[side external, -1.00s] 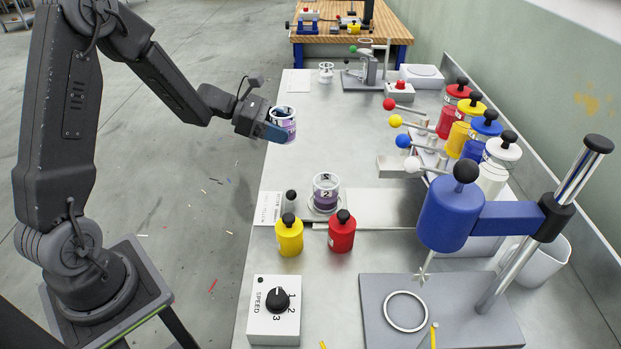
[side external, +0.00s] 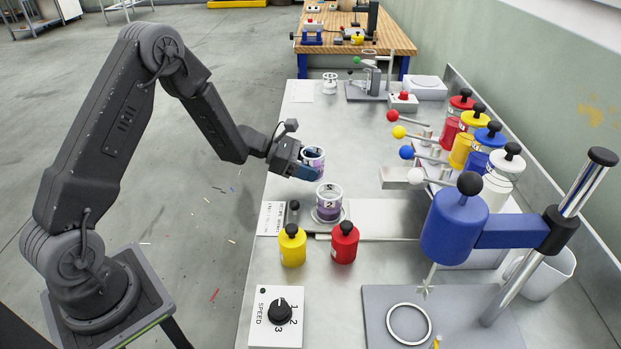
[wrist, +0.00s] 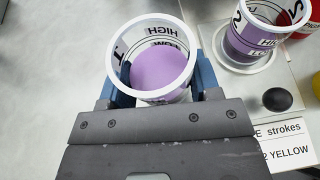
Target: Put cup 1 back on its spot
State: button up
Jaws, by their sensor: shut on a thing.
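My gripper (side external: 307,168) is shut on a clear, white-rimmed cup (side external: 315,155) with purple contents, held upright above the bench. In the wrist view the cup (wrist: 152,60) sits between the blue fingers of my gripper (wrist: 160,80), and purple fills its bottom. A matching cup marked 2 (side external: 328,203), also with purple inside, stands on a round white-rimmed base just nearer the camera than the held cup. It also shows at upper right in the wrist view (wrist: 250,42). I cannot tell which place is cup 1's spot.
Yellow (side external: 292,246) and red (side external: 344,243) bottles stand in front of cup 2. A printed card (side external: 270,219) and a black-knobbed piece (side external: 294,206) are left of it. Levers and coloured canisters (side external: 462,150) line the right.

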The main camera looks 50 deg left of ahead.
aim_at(311, 188)
jog(key=shift+f, duration=2.05)
jog(key=o, duration=0.9)
jog(key=shift+f, duration=0.1)
